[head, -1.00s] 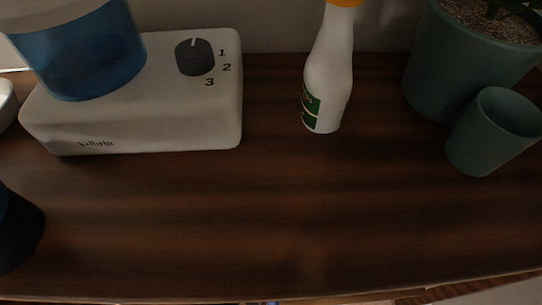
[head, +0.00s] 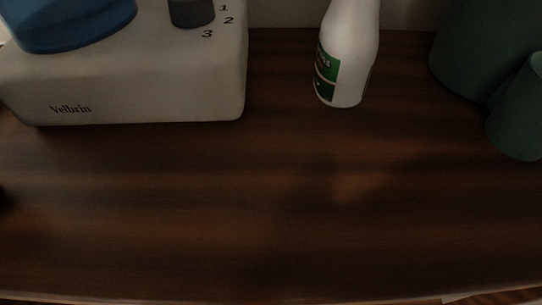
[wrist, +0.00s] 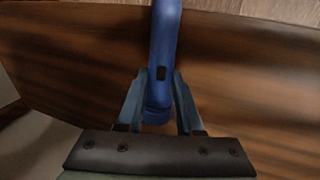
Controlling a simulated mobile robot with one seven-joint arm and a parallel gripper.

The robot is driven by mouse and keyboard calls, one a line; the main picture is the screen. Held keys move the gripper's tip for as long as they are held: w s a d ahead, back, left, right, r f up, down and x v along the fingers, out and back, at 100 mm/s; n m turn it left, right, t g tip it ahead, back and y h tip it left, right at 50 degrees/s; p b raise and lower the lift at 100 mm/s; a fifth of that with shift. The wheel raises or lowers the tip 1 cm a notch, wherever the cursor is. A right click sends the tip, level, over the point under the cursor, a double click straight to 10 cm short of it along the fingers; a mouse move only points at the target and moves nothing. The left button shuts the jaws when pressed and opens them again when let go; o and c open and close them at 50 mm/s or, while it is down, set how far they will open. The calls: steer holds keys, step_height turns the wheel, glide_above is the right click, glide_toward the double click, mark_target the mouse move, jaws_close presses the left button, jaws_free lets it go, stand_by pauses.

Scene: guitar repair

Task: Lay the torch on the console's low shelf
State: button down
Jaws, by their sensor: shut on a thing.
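The torch (wrist: 165,45) is a blue cylinder with a small dark switch. It shows in the wrist view, running from between the fingers up past the top edge, so its far end is out of frame. My gripper (wrist: 160,88) is shut on the torch near its lower end. The torch and gripper are not in the head view. The dark brown wooden top (head: 270,200) fills most of the head view, and a brown wooden surface (wrist: 70,65) lies beyond the torch in the wrist view. I cannot make out a low shelf.
A white Velbrin appliance (head: 150,95) with a blue container (head: 75,22) stands at the back left. A white bottle (head: 348,60) stands at the back middle. A green pot (head: 480,50) and a smaller green cup (head: 520,120) are at the right. The front of the top is clear.

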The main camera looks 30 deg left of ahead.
steer(key=c, duration=0.6)
jaws_free()
steer(key=shift+f, duration=0.1)
steer(key=shift+o, duration=0.2)
steer(key=p+v, duration=0.7)
steer(key=v, duration=0.5)
